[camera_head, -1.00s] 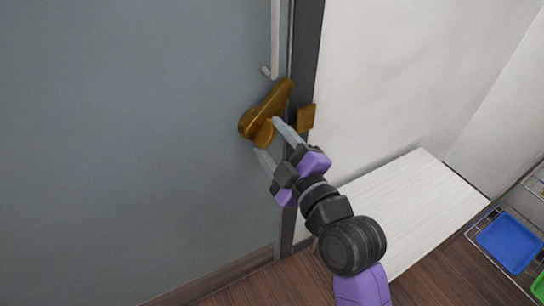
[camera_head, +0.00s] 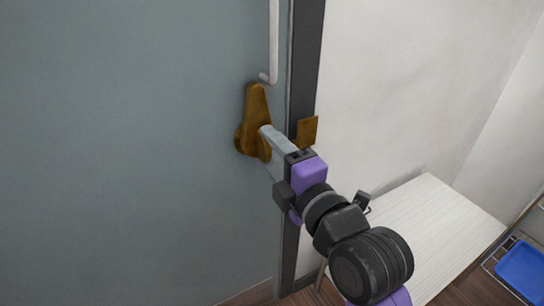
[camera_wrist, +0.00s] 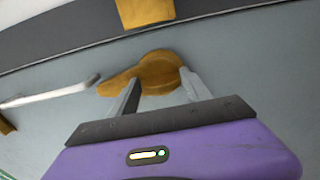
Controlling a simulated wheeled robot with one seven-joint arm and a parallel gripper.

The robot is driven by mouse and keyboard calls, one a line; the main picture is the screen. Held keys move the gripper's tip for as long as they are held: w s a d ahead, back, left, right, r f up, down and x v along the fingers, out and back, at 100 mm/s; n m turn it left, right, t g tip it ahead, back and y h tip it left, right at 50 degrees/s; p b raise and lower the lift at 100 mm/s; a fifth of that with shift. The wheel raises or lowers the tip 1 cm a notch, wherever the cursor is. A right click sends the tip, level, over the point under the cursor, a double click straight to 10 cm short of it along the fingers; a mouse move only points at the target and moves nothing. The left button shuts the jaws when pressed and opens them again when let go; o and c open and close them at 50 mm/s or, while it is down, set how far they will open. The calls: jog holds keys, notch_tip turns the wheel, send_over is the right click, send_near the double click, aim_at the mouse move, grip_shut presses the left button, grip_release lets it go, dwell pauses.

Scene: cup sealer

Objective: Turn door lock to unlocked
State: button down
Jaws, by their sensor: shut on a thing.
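The brass door lock (camera_head: 257,104) is on the grey door (camera_head: 130,150), near the door's right edge. Its lever stands nearly upright in the head view. My gripper (camera_head: 265,145) reaches the lower part of the lock from the lower right, with its fingers on either side of the turning knob. In the wrist view the lock (camera_wrist: 155,70) lies beyond my gripper (camera_wrist: 160,88), and its lever points left. The gripper is shut on the lock's knob, which the fingers partly hide.
A brass catch plate (camera_head: 307,131) is on the dark door frame (camera_head: 304,70). A pale door handle (camera_head: 273,40) runs above the lock. A white bench (camera_head: 430,220) and a blue tray (camera_head: 522,268) are at the lower right.

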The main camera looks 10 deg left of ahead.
dwell(0.4)
jog(key=shift+c, duration=2.4)
grip_release()
jog(key=v, duration=0.8)
jog(key=shift+p, duration=0.35)
jog(key=shift+w, duration=0.1)
